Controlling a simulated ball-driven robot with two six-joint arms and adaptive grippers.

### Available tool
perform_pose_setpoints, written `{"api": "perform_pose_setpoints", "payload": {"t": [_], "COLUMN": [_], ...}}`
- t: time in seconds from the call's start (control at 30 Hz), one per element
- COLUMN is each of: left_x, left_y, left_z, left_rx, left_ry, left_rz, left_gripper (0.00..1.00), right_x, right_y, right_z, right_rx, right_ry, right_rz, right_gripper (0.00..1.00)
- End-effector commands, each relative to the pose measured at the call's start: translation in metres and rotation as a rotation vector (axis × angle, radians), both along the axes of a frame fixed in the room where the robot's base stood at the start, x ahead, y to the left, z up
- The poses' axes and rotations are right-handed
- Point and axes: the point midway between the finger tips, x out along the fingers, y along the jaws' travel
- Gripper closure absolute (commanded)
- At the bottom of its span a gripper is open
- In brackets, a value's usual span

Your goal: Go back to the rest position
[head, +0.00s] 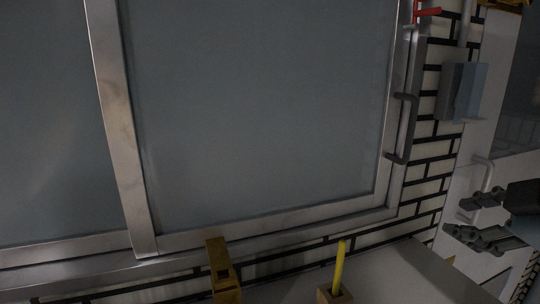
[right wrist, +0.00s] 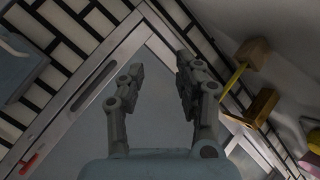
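My right gripper (head: 457,216) is at the right edge of the head view, in front of a white panel. Its two dark fingers are spread apart with nothing between them. In the right wrist view the fingers of the right gripper (right wrist: 160,68) also stand apart and empty, with the window pane and frame behind them. My left gripper is in neither view. I see no wire hanger that I can make out.
A large framed window (head: 260,110) fills the head view. A wooden block (head: 334,295) with a yellow stick (head: 339,266) and a brown wooden piece (head: 222,272) are on the counter (head: 400,272) below. A grey box (head: 462,90) is on the brick wall.

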Motion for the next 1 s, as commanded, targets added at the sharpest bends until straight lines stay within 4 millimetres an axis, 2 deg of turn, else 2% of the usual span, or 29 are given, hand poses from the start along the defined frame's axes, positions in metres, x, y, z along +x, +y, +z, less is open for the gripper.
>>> {"api": "perform_pose_setpoints", "payload": {"t": [0.03, 0.1, 0.2, 0.3, 0.5, 0.6, 0.77, 0.87, 0.97, 1.0], "left_x": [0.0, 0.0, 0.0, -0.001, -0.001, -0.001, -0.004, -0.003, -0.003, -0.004], "left_y": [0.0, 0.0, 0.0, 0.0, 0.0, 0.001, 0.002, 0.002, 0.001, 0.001], "left_z": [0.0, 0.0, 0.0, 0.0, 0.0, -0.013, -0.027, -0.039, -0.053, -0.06], "left_rx": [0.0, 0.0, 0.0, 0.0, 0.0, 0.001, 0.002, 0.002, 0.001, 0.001], "left_ry": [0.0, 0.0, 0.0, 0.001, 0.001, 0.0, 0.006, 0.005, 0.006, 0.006], "left_rz": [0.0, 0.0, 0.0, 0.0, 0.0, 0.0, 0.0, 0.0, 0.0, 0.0], "left_gripper": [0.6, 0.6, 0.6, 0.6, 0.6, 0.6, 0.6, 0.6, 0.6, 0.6], "right_x": [-0.026, -0.058, -0.1, -0.141, -0.219, -0.202, -0.196, -0.198, -0.208, -0.215], "right_y": [0.005, 0.007, 0.01, 0.013, 0.02, 0.014, 0.008, 0.004, -0.001, -0.004], "right_z": [-0.031, -0.063, -0.096, -0.121, -0.153, -0.203, -0.279, -0.336, -0.405, -0.436], "right_rx": [0.081, 0.169, 0.265, 0.335, 0.431, 0.418, 0.409, 0.404, 0.398, 0.394], "right_ry": [0.097, 0.209, 0.341, 0.45, 0.629, 0.629, 0.651, 0.667, 0.688, 0.698], "right_rz": [-0.092, -0.224, -0.4, -0.563, -0.884, -0.874, -0.884, -0.893, -0.904, -0.909], "right_gripper": [0.66, 0.66, 0.66, 0.66, 0.66, 0.66, 0.66, 0.66, 0.66, 0.66]}}
